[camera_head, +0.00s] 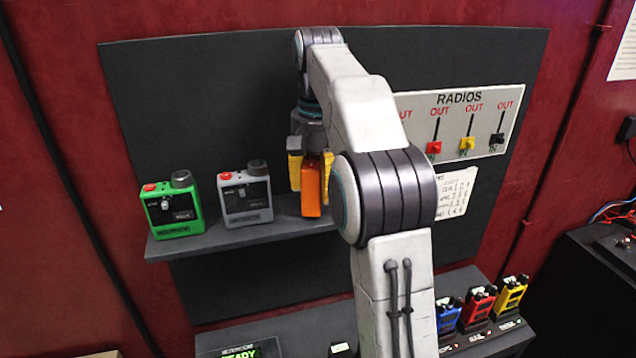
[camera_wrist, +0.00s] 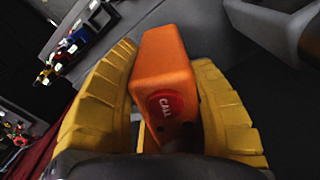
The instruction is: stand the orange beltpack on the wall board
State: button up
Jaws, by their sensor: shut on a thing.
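The orange beltpack (camera_head: 311,190) is between the yellow fingers of my gripper (camera_head: 310,165) in the head view, at the shelf of the dark wall board (camera_head: 200,75). In the wrist view the orange beltpack (camera_wrist: 163,65) shows its red CALL button, with a yellow finger of my gripper (camera_wrist: 165,110) on each side. My gripper is shut on it. The beltpack looks upright in the head view, right of the grey beltpack. I cannot tell whether its base touches the shelf (camera_head: 275,232). My arm hides the shelf's right part.
A green beltpack (camera_head: 172,205) and a grey beltpack (camera_head: 245,195) stand on the shelf to the left. A RADIOS panel (camera_head: 490,120) with switches is at the right. Blue (camera_head: 448,315), red (camera_head: 477,305) and yellow (camera_head: 510,293) radios stand on a lower unit.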

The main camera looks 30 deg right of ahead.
jog(key=shift+f+b, duration=0.4)
jog(key=shift+f, duration=0.15)
jog(key=o, duration=1.3)
jog(key=shift+r, duration=0.1)
